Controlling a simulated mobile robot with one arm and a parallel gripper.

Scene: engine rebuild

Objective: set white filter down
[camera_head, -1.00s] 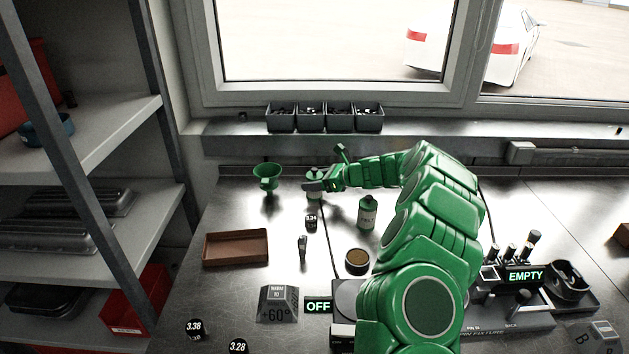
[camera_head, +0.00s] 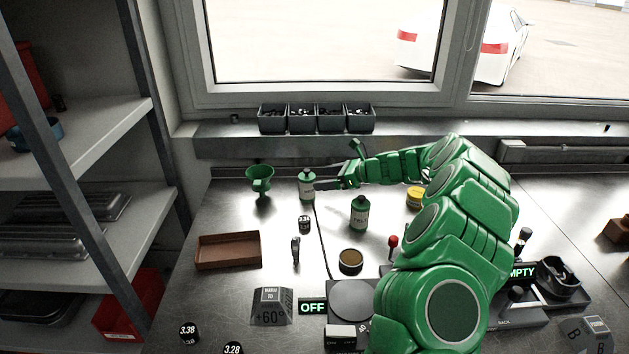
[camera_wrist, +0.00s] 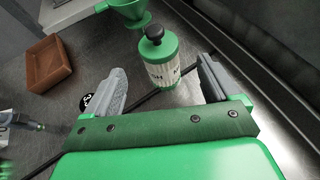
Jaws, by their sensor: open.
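In the wrist view the canister (camera_wrist: 160,66) appears between and just beyond the two grey fingertips of my gripper (camera_wrist: 163,72). The fingers are open, with a visible gap on each side of the canister.
A green funnel cup (camera_head: 260,180) stands left of the canister. A second green bottle (camera_head: 359,214) stands nearer. A brown tray (camera_head: 228,251) lies front left. Small dark bins (camera_head: 316,118) line the sill. A cable (camera_head: 323,240) crosses the bench.

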